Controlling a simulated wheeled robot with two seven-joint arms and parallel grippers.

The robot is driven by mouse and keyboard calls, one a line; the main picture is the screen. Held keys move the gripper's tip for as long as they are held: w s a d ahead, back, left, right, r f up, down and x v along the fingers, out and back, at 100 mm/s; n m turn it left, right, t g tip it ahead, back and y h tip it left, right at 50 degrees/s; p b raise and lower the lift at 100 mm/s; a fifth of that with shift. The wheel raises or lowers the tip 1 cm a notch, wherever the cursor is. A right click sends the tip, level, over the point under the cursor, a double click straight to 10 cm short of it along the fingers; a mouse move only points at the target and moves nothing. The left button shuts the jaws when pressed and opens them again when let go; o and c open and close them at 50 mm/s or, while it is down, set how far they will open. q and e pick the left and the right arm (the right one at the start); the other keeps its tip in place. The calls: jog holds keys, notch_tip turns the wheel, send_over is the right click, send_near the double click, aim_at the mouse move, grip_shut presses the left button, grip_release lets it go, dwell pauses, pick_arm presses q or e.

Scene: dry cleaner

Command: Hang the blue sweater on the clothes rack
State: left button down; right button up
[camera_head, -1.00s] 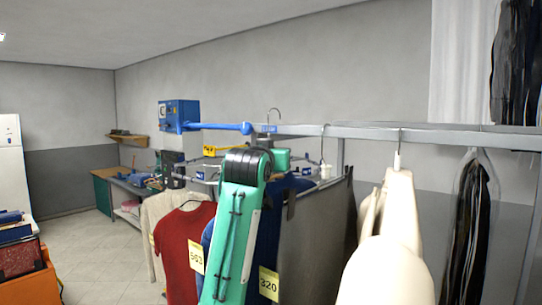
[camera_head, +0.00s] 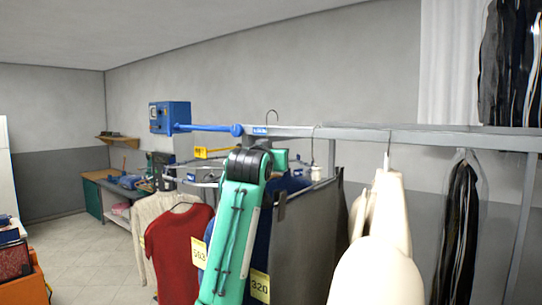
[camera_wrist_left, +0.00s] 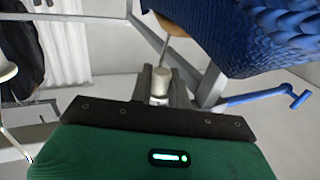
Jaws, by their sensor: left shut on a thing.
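The blue sweater (camera_head: 262,243) hangs behind my green left arm in the head view, partly hidden by it. Its blue knit (camera_wrist_left: 275,35) fills the upper right of the left wrist view. My left gripper (camera_wrist_left: 160,88) is shut on the metal stem of the sweater's hanger (camera_wrist_left: 176,25). In the head view the gripper is mostly hidden behind my arm. The clothes rack's grey rail (camera_head: 420,134) runs across to the right. My right gripper is not in view.
Cream garments (camera_head: 383,245) and a dark garment (camera_head: 458,225) hang from the rail at right. A red sweater (camera_head: 178,250) hangs at left, beside my arm. A blue bar (camera_head: 205,128) reaches toward the rail's end from a blue wall box (camera_head: 169,117).

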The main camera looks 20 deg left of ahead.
aim_at(272, 175)
pick_arm(q)
jog(key=shift+f+b, duration=0.9)
jog(key=shift+f, duration=0.65)
jog(key=shift+f, duration=0.2)
dwell(0.3)
jog(key=c, duration=1.3)
grip_release()
jog(key=shift+s, duration=0.1)
jog(key=shift+o, duration=0.2)
jog(key=shift+f, duration=0.1)
